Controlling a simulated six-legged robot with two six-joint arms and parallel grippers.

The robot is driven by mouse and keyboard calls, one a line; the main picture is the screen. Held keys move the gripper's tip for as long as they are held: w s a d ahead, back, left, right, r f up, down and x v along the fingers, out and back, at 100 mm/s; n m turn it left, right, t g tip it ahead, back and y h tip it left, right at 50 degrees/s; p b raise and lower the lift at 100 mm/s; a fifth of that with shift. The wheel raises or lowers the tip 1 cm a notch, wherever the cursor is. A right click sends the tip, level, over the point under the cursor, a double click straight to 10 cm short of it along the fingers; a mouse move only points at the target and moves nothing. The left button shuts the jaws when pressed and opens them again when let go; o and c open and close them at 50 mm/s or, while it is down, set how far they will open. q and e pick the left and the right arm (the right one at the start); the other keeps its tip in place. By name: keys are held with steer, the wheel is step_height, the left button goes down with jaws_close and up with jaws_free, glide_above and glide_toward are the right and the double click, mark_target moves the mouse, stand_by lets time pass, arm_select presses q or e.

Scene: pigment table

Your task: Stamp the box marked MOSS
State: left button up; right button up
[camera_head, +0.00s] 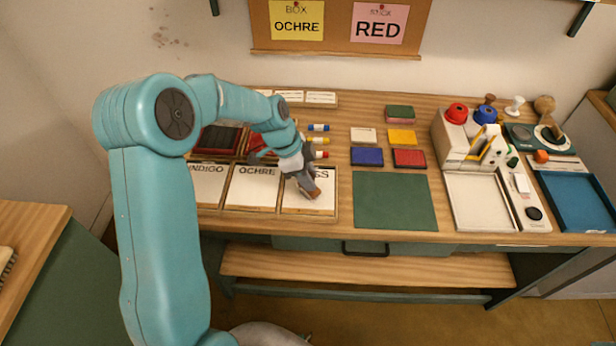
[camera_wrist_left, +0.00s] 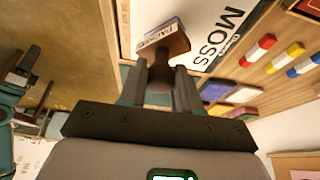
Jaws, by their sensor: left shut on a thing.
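The box marked MOSS (camera_head: 318,207) is the right one of the front row of white-topped boxes on the table; my arm hides part of its name in the head view. Its full MOSS lettering shows in the left wrist view (camera_wrist_left: 219,32). My left gripper (camera_head: 303,182) is over this box, shut on a brown wooden stamp (camera_head: 313,192). In the left wrist view the stamp (camera_wrist_left: 166,45) is between the fingers, with a pale lettered label on its head. I cannot tell whether the stamp touches the box. My right gripper is not in view.
Boxes marked INDIGO (camera_head: 208,184) and OCHRE (camera_head: 252,190) are to the left. A blue ink pad (camera_head: 367,156) and a red one (camera_head: 409,158) lie behind a bare green mat (camera_head: 394,201). A white tray (camera_head: 478,200) and blue tray (camera_head: 580,203) are at right.

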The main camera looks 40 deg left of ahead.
arm_select(q)
steer(key=shift+r+p, duration=1.1)
steer(key=shift+r, duration=1.55)
steer(key=shift+f, duration=0.1)
